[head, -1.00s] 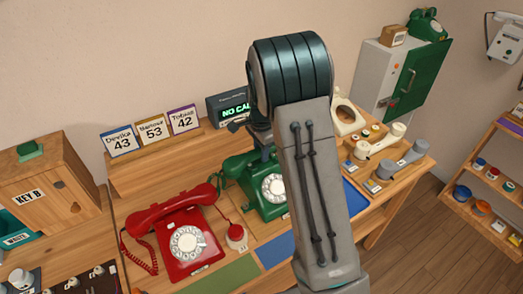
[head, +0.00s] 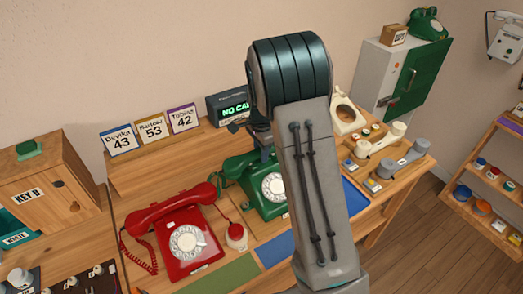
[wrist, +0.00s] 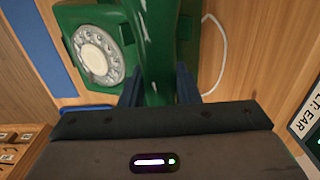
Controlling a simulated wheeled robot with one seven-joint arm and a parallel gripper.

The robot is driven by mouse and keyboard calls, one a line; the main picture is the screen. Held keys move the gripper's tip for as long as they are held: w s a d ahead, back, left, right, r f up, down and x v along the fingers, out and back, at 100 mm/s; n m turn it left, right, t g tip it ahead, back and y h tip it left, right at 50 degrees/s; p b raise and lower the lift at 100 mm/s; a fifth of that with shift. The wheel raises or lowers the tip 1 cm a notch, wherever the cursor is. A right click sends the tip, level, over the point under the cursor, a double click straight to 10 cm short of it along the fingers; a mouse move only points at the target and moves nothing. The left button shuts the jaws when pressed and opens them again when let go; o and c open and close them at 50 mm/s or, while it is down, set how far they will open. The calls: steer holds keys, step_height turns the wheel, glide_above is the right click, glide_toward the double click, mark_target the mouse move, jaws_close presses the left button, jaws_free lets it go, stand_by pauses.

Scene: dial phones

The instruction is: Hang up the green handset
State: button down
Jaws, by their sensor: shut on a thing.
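The green dial phone (head: 268,204) stands on the desk, partly hidden behind my arm. Its green handset (head: 238,168) lies at the top of the phone, over the cradle area, in the head view. In the wrist view the handset (wrist: 158,40) runs between the two fingers of my gripper (wrist: 158,90), and the phone's body with its white dial (wrist: 97,52) is just beside and below it. My gripper is shut on the handset. I cannot tell whether the handset touches the cradle.
A red phone (head: 185,240) stands to the left. A display box (head: 232,107) reading "NO CA…" is behind the green phone. A cream phone (head: 347,116) and a wooden board with grey and cream parts (head: 372,182) lie to the right. A blue mat (head: 275,248) is in front.

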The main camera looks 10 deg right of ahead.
steer(key=shift+f+b, duration=0.45)
steer(key=shift+f, duration=0.3)
steer(key=c, duration=1)
jaws_free()
step_height(320, 180, up, 14)
steer(key=shift+f+b, duration=0.1)
steer(key=shift+b, duration=0.3)
